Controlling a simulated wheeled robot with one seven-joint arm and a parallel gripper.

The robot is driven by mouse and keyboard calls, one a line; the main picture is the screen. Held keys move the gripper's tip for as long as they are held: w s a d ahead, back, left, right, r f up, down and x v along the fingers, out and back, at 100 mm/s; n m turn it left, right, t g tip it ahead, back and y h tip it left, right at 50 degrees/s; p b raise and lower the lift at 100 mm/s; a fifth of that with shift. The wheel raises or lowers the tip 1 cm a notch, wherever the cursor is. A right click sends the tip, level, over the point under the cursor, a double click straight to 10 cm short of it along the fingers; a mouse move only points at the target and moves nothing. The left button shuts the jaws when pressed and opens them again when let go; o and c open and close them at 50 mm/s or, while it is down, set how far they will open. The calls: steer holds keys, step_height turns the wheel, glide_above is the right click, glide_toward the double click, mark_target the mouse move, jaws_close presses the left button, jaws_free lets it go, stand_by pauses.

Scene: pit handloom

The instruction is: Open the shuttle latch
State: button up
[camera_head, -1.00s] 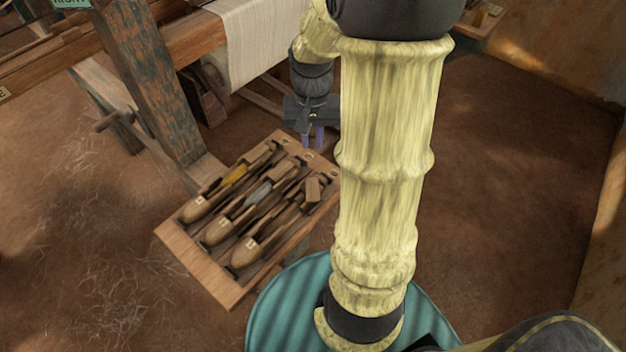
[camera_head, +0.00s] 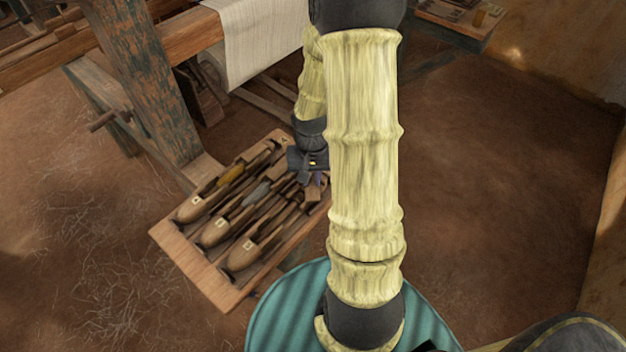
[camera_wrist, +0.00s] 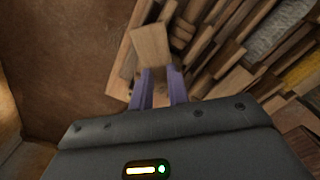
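Three wooden shuttles lie side by side in a wooden tray (camera_head: 188,268): one with yellow thread (camera_head: 230,174), one with grey thread (camera_head: 257,193), and the nearest shuttle (camera_head: 243,256) with no coloured thread showing. A small pale wooden block (camera_head: 313,194), seemingly that nearest shuttle's latch, stands up at its far end. In the wrist view this block (camera_wrist: 150,46) is just beyond my fingertips. My gripper (camera_wrist: 161,72) points down with its two purple fingers apart and a gap between them. I cannot tell whether the fingers touch the block.
The loom's worn post (camera_head: 150,85) and its white cloth (camera_head: 255,45) stand behind the tray. A wooden peg (camera_head: 103,121) sticks out left of the post. A low wooden table (camera_head: 450,22) is at the back right. The earth floor at the right is clear.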

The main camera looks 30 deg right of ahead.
steer(key=shift+f, duration=0.45)
